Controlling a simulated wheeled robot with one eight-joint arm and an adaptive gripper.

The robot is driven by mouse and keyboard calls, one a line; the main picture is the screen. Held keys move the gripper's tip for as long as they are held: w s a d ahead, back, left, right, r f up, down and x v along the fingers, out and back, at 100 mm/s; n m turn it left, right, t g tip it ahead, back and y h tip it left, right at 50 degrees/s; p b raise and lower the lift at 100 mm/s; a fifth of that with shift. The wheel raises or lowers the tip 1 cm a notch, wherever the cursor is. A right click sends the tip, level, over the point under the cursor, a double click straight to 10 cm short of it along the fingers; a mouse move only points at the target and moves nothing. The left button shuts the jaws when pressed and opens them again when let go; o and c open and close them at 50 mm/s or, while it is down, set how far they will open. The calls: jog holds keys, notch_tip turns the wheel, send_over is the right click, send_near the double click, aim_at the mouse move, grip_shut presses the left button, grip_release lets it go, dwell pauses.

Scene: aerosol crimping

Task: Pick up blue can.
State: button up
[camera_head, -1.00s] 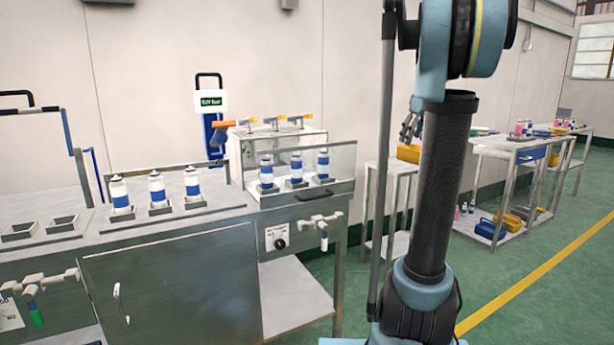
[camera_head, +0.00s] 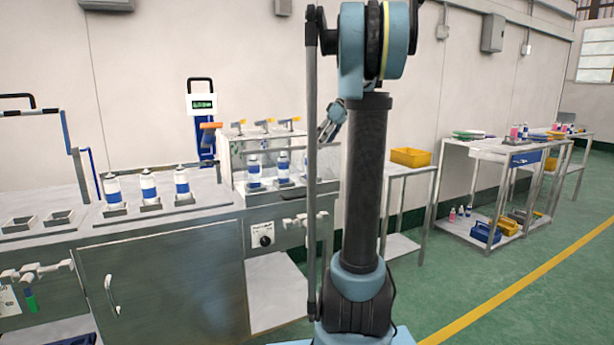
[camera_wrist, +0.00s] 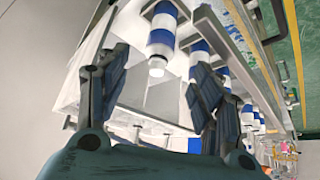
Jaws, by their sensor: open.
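Three white cans with blue bands (camera_head: 149,188) stand upright in square holders on the left part of the metal bench. More blue-and-white cans (camera_head: 254,171) stand in the clear-walled station to their right; my arm hides part of that station. My gripper (camera_head: 333,122) is above and to the right of this station. In the wrist view my gripper (camera_wrist: 155,85) is open and empty, with its two fingers spread. A blue-and-white can (camera_wrist: 162,40) shows beyond and between the fingers, apart from them. Another can (camera_wrist: 197,62) is behind the right finger.
The station (camera_head: 236,160) has clear walls and orange-handled levers (camera_head: 263,123) on top. A blue post with a display (camera_head: 201,104) stands behind it. A side table (camera_head: 395,168) holds a yellow bin (camera_head: 411,157). Green floor (camera_head: 470,280) is open at right.

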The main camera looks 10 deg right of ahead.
jog(key=x, duration=0.8)
jog(key=shift+w+a+f, duration=0.1)
jog(key=shift+w+f, duration=0.1)
jog(key=shift+f, duration=0.15)
jog(key=shift+x, duration=2.55)
jog(key=shift+w+a+r, duration=0.1)
jog(key=shift+a+r, duration=0.05)
jog(key=shift+a, duration=0.05)
jog(key=c, duration=1.2)
